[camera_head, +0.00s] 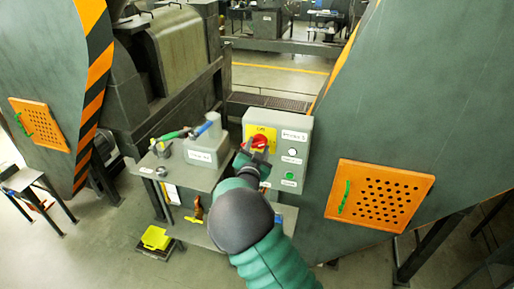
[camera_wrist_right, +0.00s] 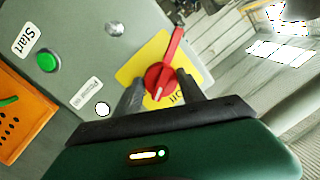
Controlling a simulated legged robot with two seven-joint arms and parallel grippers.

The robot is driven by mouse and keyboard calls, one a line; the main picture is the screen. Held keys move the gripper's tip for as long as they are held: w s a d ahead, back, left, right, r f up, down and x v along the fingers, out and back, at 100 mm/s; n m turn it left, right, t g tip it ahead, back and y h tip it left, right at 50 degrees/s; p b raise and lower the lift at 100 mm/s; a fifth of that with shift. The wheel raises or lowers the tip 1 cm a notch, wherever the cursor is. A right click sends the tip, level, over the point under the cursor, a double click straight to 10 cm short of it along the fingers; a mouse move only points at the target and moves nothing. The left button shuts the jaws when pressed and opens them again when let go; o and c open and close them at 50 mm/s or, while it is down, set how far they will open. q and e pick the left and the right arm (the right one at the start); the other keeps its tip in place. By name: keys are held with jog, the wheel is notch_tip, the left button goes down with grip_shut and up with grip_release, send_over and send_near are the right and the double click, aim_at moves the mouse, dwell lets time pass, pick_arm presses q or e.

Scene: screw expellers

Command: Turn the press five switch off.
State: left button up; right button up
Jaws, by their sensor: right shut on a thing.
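The press five switch is a red rotary knob (camera_head: 259,142) on a yellow plate (camera_head: 251,131). It sits at the upper left of a grey control box (camera_head: 302,127) with a label at its top. My right gripper (camera_head: 255,157) reaches up to the box from below and is shut on the red knob. In the right wrist view the red knob (camera_wrist_right: 162,80) is between my two dark fingers (camera_wrist_right: 162,92), with its handle pointing up and slightly right. Part of the word "On" shows below it on the yellow plate. My left gripper is not in view.
A green button (camera_head: 289,176) and a pale round button sit on the right side of the box. A grey table (camera_head: 175,172) with tools and a labelled grey block stands left of the box. Large dark machines with orange perforated hatches (camera_head: 379,195) flank it.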

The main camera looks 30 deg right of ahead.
jog(key=n, duration=0.1)
jog(key=n+p, duration=0.1)
jog(key=shift+r+n+g, duration=0.2)
jog(key=shift+n+g, duration=0.1)
jog(key=shift+r+n+p, duration=0.1)
jog(key=shift+n+p, duration=1)
jog(key=shift+n, duration=0.1)
jog(key=n+g+p, duration=0.1)
jog(key=n+p, duration=0.1)
jog(key=n, duration=0.1)
jog(key=shift+r, duration=0.1)
jog(key=shift+w+n+h+p, duration=0.1)
jog(key=shift+n+h+p, duration=0.3)
jog(key=shift+n+p, duration=1)
jog(key=o, duration=1.2)
jog(key=shift+c, duration=0.2)
jog(key=shift+o, duration=1)
jog(key=shift+w, duration=0.1)
jog(key=shift+f+g, duration=0.25)
jog(key=shift+g, duration=0.05)
jog(key=shift+a, duration=0.1)
